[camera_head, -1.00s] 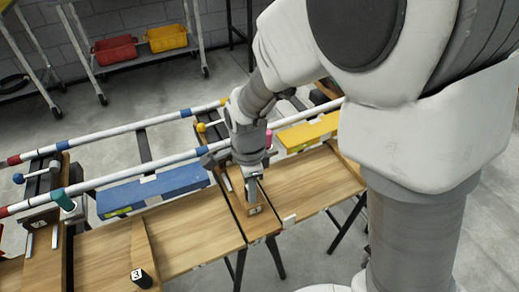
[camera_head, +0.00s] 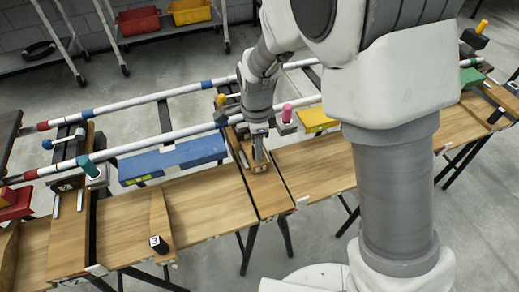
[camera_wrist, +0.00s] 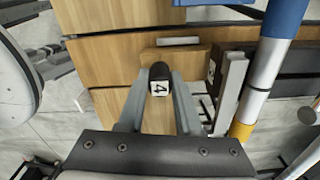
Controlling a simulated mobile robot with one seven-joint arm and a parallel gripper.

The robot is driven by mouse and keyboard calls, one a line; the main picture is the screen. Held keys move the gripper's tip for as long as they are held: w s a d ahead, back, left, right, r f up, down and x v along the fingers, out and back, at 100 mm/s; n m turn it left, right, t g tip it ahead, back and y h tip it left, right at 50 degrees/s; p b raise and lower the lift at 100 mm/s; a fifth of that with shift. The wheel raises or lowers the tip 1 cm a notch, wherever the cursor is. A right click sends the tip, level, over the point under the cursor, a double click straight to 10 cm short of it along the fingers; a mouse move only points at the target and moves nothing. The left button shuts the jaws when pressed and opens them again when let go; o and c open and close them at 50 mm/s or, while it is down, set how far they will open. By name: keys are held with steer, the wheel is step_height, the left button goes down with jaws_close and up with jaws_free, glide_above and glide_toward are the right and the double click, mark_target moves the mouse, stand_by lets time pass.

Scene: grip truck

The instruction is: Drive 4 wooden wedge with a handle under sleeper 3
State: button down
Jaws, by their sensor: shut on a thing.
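The wedge's black handle (camera_wrist: 158,72), marked 4, is between the two fingers of my gripper (camera_wrist: 160,84) in the wrist view. The fingers are shut on it. A wooden block (camera_wrist: 174,55) with a pale strip lies just beyond the handle. In the head view my gripper (camera_head: 259,158) points down at the narrow middle board, at the near side of the rails. A dark sleeper (camera_wrist: 258,62) lies to the right of the handle in the wrist view. Its number is too small to read surely. The wedge's thin end is hidden.
Another wedge (camera_head: 157,215) with a black handle marked 3 lies on the bench at left. White rails (camera_head: 165,137) run along the bench's far side. A blue block (camera_head: 172,160) and a yellow block (camera_head: 316,120) flank the middle sleeper. A pink knob (camera_head: 287,112) stands nearby.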

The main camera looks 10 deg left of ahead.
steer(key=shift+w+a+r, duration=0.1)
steer(key=shift+w+a, duration=0.1)
steer(key=shift+w, duration=0.15)
steer(key=c, duration=0.5)
jaws_free()
steer(key=shift+s, duration=0.1)
step_height(320, 180, up, 17)
steer(key=p, duration=0.5)
steer(key=shift+r, duration=0.15)
step_height(320, 180, up, 4)
steer(key=p, duration=0.4)
